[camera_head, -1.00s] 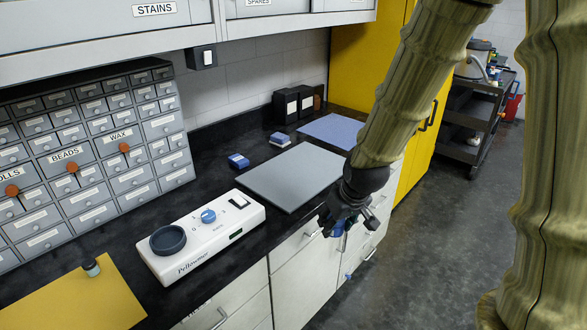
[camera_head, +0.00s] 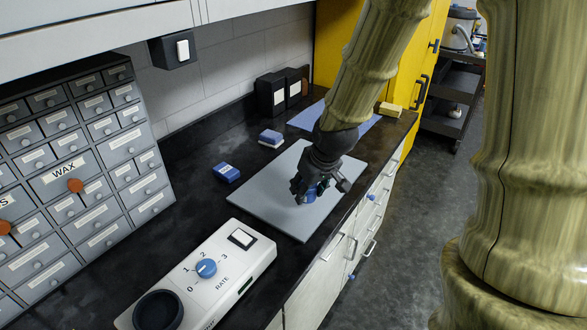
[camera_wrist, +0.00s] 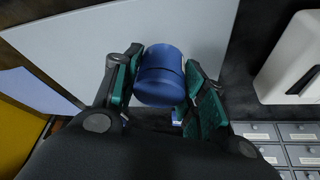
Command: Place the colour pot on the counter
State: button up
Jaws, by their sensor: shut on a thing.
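The colour pot is a small blue cylinder, seen clearly between my fingers in the wrist view (camera_wrist: 161,76). In the head view it is partly hidden by the fingers (camera_head: 311,194). My gripper (camera_head: 318,190) is shut on the pot, and its green finger pads (camera_wrist: 160,90) lie on both sides of it. The gripper is over the grey mat (camera_head: 262,200) on the black counter (camera_head: 205,205). I cannot tell whether the pot touches the mat.
A white device (camera_head: 228,262) with a blue dial stands in front of the mat. Blue-and-white blocks (camera_head: 226,173) (camera_head: 270,138) lie left of the mat. A blue mat (camera_head: 305,119), dark boxes (camera_head: 271,95) and a yellow block (camera_head: 390,109) are farther back. Grey drawers (camera_head: 75,185) stand at left.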

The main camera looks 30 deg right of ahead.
jog(key=p, duration=0.3)
send_over(294, 174)
jog(key=s, duration=0.2)
jog(key=shift+x, duration=0.8)
jog(key=shift+s+f+p, duration=0.1)
jog(key=shift+f+p, duration=0.5)
jog(key=shift+f, duration=1.1)
jog(key=shift+f, duration=0.15)
jog(key=o, duration=1)
jog(key=shift+o, duration=0.2)
jog(key=b+v, duration=0.1)
jog(key=v, duration=1.1)
jog(key=shift+b, duration=0.35)
